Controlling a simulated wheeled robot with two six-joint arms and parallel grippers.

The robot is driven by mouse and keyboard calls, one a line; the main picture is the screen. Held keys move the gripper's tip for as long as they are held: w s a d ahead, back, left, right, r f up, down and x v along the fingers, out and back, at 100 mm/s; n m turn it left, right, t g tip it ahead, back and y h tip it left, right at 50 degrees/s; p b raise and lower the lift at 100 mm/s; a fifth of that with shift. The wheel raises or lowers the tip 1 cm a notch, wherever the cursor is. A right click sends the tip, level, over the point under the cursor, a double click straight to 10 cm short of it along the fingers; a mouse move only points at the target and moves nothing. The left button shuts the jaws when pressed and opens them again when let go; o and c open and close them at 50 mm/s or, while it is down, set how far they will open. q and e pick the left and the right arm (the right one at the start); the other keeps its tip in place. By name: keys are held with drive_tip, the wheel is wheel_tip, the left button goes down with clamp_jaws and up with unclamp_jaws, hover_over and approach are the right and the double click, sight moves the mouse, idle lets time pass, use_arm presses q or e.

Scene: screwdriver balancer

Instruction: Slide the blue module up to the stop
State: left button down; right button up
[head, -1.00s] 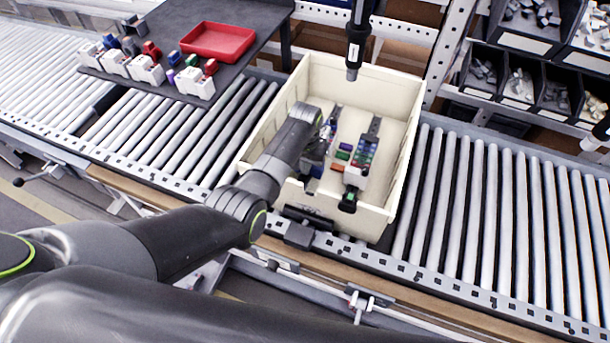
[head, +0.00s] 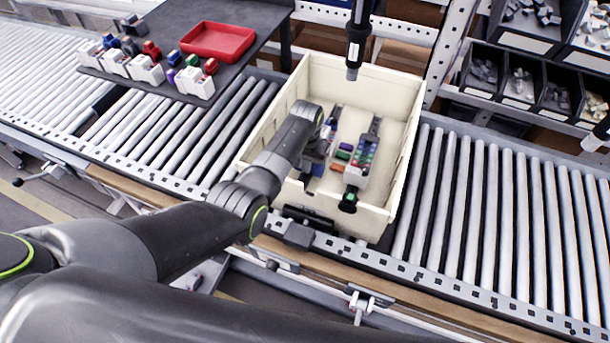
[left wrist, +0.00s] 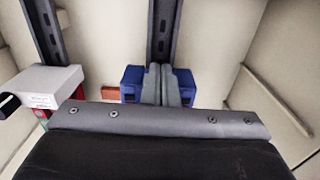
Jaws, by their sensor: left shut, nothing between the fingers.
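The blue module (left wrist: 132,84) sits on a dark slotted rail (left wrist: 164,30) in the left wrist view, showing on both sides of my fingers. My left gripper (left wrist: 164,84) is shut and empty, its fingertips in front of the module's middle. They overlap it in the picture; I cannot tell whether they touch. In the head view my left gripper (head: 320,150) is down inside the cream bin (head: 393,115), partly hidden by its own wrist, at the left rail (head: 334,113). I cannot make out the stop. My right gripper is not in view.
Small coloured pieces, one orange (head: 337,168), lie between the rails. The bin walls are close around. A screwdriver (head: 354,45) hangs over the bin's far edge.

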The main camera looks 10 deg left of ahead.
use_arm(q)
drive_tip(key=shift+w+d+b, duration=0.1)
drive_tip(key=shift+w+b, duration=0.3)
drive_tip(key=shift+w, duration=0.15)
idle(0.9)
drive_tip(key=shift+w, duration=0.3)
idle(1.5)
drive_tip(key=shift+s+p, duration=0.4)
drive_tip(key=shift+p, duration=0.35)
idle(0.4)
drive_tip(key=shift+r, duration=0.1)
drive_tip(key=shift+r+p, duration=0.9)
drive_tip(key=shift+p, duration=0.2)
wheel_tip(320, 180, up, 12)
drive_tip(key=p, duration=0.8)
drive_tip(key=shift+s, duration=0.4)
